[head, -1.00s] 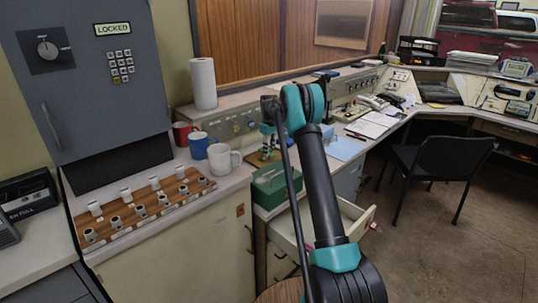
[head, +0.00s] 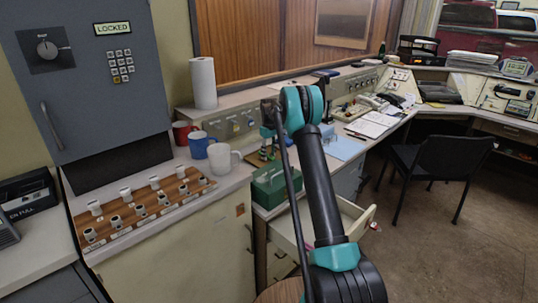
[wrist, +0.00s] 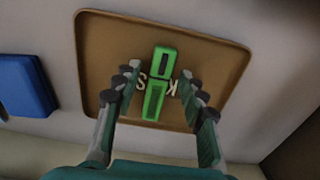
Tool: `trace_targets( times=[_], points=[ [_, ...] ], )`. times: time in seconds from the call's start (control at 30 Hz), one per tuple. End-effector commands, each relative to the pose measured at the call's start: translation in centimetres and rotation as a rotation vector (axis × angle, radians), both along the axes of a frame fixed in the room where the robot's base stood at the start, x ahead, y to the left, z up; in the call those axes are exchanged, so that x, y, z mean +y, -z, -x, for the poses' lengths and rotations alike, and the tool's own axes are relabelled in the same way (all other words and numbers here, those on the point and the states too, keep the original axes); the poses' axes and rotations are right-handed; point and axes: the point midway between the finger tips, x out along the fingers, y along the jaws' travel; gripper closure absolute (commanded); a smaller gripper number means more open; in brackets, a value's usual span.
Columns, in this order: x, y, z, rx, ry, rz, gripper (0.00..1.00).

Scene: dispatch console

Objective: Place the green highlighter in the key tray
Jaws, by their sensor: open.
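The green highlighter (wrist: 158,84) lies in the brown key tray (wrist: 215,45) in the wrist view, across the tray's lettering, part of which it covers. It is inside the tray's rim. My gripper (wrist: 158,75) is open, with one finger on each side of the highlighter and a visible gap to each. In the head view my gripper (head: 268,140) points down over the brown key tray (head: 256,161) on the counter. The highlighter cannot be made out there.
A blue object (wrist: 25,85) lies left of the tray in the wrist view. In the head view a white mug (head: 222,158), a blue mug (head: 198,145) and a red mug (head: 181,132) stand to the left. A green box (head: 276,187) is in front, above an open drawer (head: 340,220).

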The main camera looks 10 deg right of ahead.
Motion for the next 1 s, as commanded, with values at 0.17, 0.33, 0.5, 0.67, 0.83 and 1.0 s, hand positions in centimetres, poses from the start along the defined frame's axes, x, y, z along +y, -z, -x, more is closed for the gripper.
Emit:
trace_targets(
  times=[0.17,0.33,0.5,0.67,0.83,1.0],
  points=[
    [0.0,-1.9,0.0,0.0,0.0,0.0,0.59],
    [0.0,-5.4,0.0,0.0,0.0,0.0,0.59],
    [0.0,-8.7,0.0,0.0,0.0,0.0,0.59],
    [0.0,-10.9,0.0,0.0,0.0,0.0,0.59],
    [0.0,-12.0,0.0,0.0,0.0,0.0,0.59],
    [-0.1,-12.5,0.6,-0.006,0.01,-0.001,0.59]
  ],
)
